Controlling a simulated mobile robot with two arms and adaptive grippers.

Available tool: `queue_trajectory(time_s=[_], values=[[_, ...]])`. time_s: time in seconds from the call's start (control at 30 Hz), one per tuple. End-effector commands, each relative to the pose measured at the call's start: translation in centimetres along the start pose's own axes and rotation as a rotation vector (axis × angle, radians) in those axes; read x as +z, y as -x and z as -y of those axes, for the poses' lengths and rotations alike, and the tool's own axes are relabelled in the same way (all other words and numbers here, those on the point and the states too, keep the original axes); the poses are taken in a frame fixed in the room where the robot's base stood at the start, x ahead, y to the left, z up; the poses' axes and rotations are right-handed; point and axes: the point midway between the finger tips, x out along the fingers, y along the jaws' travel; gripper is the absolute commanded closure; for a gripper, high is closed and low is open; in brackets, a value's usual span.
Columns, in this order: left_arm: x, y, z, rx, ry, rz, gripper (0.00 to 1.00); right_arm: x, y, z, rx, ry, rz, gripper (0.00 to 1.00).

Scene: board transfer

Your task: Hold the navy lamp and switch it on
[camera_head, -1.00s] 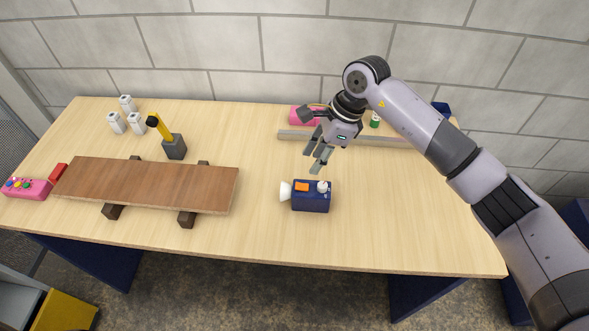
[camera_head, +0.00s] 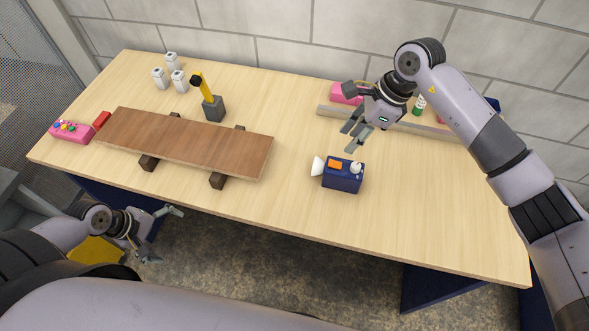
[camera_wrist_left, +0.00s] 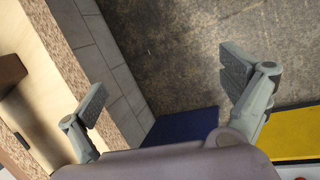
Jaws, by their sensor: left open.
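The navy lamp (camera_head: 342,180) is a small box lying on the table, with a white cone-shaped head at its left end. An orange patch (camera_head: 335,165) and a pale knob (camera_head: 356,168) are on its top. My right gripper (camera_head: 351,137) is open and empty, above and just behind the lamp, not touching it. My left gripper (camera_head: 165,236) is open and empty, off the table's front edge at the lower left.
A brown board (camera_head: 190,142) rests on dark blocks on the table's left half. A yellow-handled tool (camera_head: 204,91) in a dark block, white containers (camera_head: 171,63) and a pink button box (camera_head: 71,132) stand around it. A long rail (camera_head: 440,128) lies behind the lamp. Table right of the lamp is clear.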

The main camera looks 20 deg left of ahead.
Motion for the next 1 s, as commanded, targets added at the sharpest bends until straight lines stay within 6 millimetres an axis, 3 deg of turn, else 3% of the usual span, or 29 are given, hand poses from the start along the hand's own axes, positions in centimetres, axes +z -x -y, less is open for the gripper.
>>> queue_trajectory(time_s=[0.03,0.13,0.33,0.6,0.77,1.0], values=[[1.4,0.8,-1.0,-0.001,0.021,0.038,0.03,0.0,0.0,0.0,0.0,0.0,0.0,0.67],[3.3,1.6,-4.0,0.052,0.086,0.101,0.03,0.0,0.0,0.0,0.0,0.0,0.0,0.67],[3.9,2.4,-11.4,0.25,0.218,0.173,0.03,0.0,0.0,0.0,0.0,0.0,0.0,0.67],[4.1,4.9,-21.0,0.504,0.445,0.281,0.03,0.0,0.0,0.0,0.0,0.0,0.0,0.67],[9.8,3.7,-22.3,0.484,0.582,0.422,0.03,0.0,0.0,0.0,0.0,0.0,0.0,0.67],[19.8,3.0,-24.7,0.401,0.753,0.619,0.03,0.0,0.0,0.0,0.0,0.0,0.0,0.67]])
